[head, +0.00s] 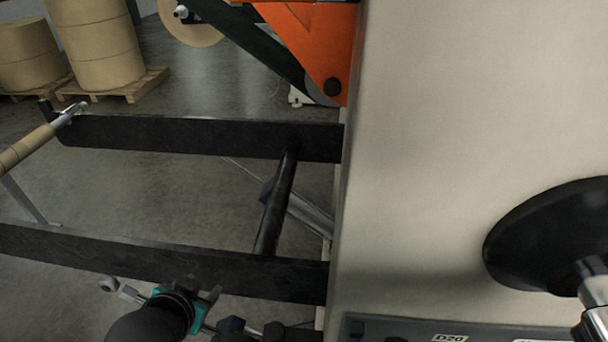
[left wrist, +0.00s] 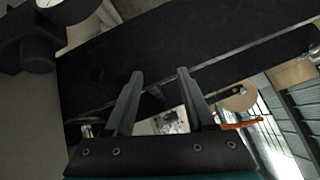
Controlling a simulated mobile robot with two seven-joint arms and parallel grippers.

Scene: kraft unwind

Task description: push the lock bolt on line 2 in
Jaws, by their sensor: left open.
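My left gripper (head: 205,297) is at the bottom of the head view, just below the near black beam (head: 150,262). In the left wrist view its two fingers (left wrist: 158,74) are apart with nothing held between them, and a dark beam (left wrist: 215,45) fills the view past the tips. A thin metal rod with a ring end (head: 108,285) shows left of the gripper under the near beam; the gripper hides part of its length. I cannot tell whether this rod is the lock bolt, and no line 2 label is readable. My right gripper is not in view.
A pale machine cabinet (head: 450,120) stands right of the beams. A black round wheel or disc (head: 545,235) juts from it. A cross bar (head: 275,205) joins the two beams. Kraft rolls (head: 90,42) stand on pallets at the back left. Open floor shows between the beams.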

